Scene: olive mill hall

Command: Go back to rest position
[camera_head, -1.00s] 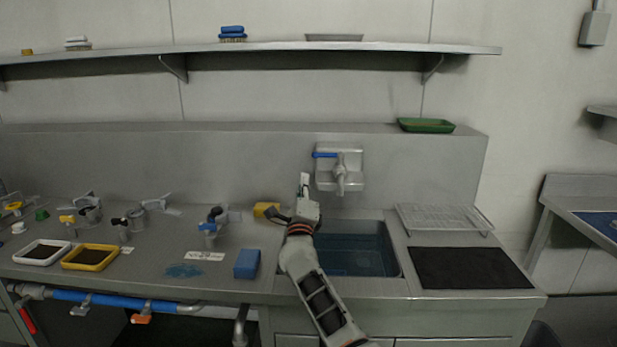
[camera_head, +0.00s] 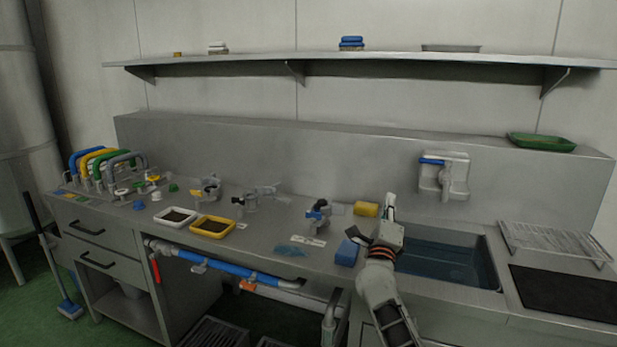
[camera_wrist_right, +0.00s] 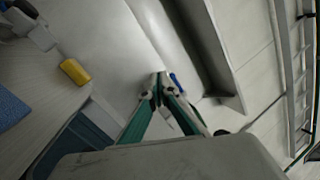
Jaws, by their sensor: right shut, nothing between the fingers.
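My right gripper (camera_head: 376,222) is raised over the left part of the sink, in front of the tap. It is shut and empty. In the right wrist view its fingers (camera_wrist_right: 160,80) come together at the tips, with the wall and a shelf beyond. My left gripper does not show in either view.
The sink (camera_head: 440,262) holds water. A tap with a blue lever (camera_head: 443,177) is on the back panel. A wire rack (camera_head: 555,243) and black mat (camera_head: 570,292) lie right. A shelf (camera_head: 400,56) runs above.

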